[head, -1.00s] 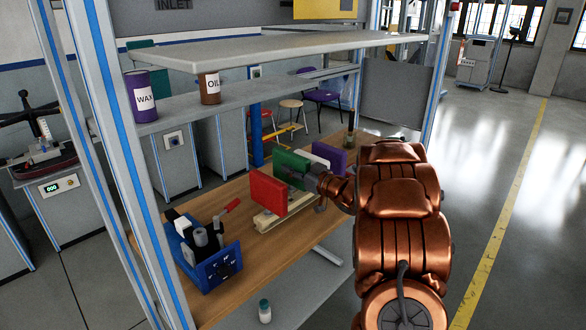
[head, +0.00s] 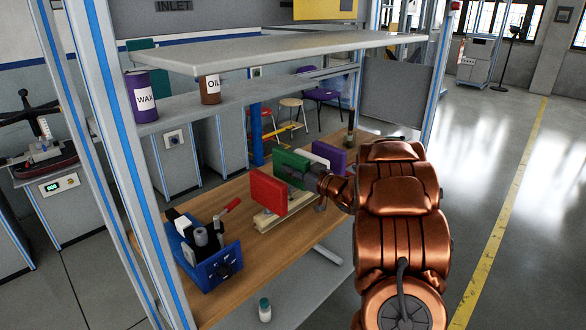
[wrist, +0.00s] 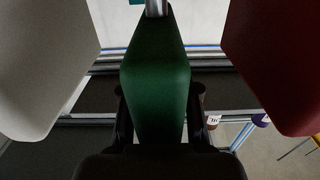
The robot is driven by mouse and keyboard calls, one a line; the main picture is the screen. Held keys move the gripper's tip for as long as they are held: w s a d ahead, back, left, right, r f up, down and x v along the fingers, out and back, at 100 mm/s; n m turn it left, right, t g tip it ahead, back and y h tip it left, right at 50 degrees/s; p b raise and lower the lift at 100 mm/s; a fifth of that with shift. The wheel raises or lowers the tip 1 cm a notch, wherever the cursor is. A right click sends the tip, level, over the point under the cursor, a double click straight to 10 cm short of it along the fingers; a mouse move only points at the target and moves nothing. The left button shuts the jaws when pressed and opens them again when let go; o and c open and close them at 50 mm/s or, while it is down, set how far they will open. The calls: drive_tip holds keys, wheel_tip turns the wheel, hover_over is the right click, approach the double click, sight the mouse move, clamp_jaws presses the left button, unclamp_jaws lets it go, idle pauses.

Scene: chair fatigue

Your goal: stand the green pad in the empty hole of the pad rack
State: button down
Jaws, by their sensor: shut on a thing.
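The green pad (head: 289,167) stands upright between the red pad (head: 268,190) and the white pad (head: 327,153) in the head view. In the wrist view the green pad (wrist: 156,75) is between my gripper's two fingers (wrist: 158,100), with the white pad (wrist: 42,65) at left and the red pad (wrist: 278,65) at right, both apart from it. My gripper (head: 308,176) is shut on the green pad. The pad rack (head: 268,221) is a pale base under the pads. The green pad's foot and the hole are hidden, so I cannot tell whether it is seated.
A purple pad (head: 331,157) stands beyond the white one. A blue fixture (head: 212,262) is on the wooden bench (head: 236,205) at the near left. A shelf (head: 236,101) with wax (head: 146,98) and oil (head: 210,88) cans hangs above. A small bottle (head: 264,310) stands below.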

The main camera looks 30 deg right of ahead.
sight(293, 179)
drive_tip(key=shift+f+b, duration=0.9)
drive_tip(key=shift+f, duration=1.1)
drive_tip(key=c, duration=0.8)
unclamp_jaws()
drive_tip(key=shift+o, duration=0.2)
drive_tip(key=shift+s, duration=0.1)
drive_tip(key=v, duration=1.2)
